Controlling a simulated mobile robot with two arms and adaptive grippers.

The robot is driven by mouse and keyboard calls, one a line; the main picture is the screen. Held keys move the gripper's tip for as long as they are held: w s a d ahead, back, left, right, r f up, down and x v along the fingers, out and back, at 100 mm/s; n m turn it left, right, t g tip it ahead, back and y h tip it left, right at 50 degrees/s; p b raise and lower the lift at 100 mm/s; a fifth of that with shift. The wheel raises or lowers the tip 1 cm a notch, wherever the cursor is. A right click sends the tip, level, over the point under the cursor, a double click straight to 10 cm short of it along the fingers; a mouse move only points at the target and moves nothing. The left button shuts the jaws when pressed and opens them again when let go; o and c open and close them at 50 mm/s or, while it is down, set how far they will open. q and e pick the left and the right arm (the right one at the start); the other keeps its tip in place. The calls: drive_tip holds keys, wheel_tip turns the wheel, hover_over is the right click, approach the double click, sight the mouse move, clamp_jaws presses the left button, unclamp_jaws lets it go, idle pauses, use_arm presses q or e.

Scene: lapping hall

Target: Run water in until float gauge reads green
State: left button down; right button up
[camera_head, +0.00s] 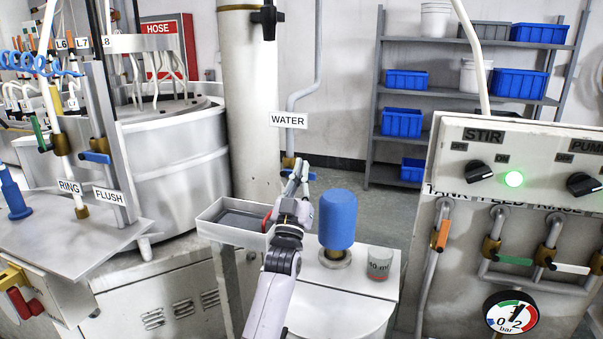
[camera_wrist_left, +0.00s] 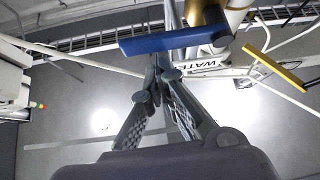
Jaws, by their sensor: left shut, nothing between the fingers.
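The WATER label (camera_head: 288,120) hangs on a grey pipe beside the thick white column. A brass valve (camera_head: 289,162) sits on the pipe below it, and part of its blue handle shows at my fingers. My left gripper (camera_head: 298,170) is shut and empty at this valve. In the left wrist view the blue lever (camera_wrist_left: 190,39) crosses just beyond my fingertips (camera_wrist_left: 163,70); I cannot tell whether they touch. A small cup-like piece with mm writing and a red band (camera_head: 379,264) stands on the white tank; I cannot tell whether it is the float gauge. My right gripper is not in view.
A blue motor (camera_head: 338,220) stands on the white tank (camera_head: 345,283) right of my arm. A grey tray (camera_head: 236,220) is left of it. The STIR panel (camera_head: 520,160), with a lit green lamp and a bar dial (camera_head: 511,314), fills the right. Shelves (camera_head: 470,95) stand behind.

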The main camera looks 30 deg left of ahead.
use_arm(q)
drive_tip(key=s+d+f+b, duration=0.1)
drive_tip(key=s+d+f, duration=0.1)
drive_tip(key=s, duration=0.5)
drive_tip(key=shift+s+f+b, duration=0.3)
drive_tip(key=shift+s+b, duration=0.05)
drive_tip(key=shift+s, duration=0.05)
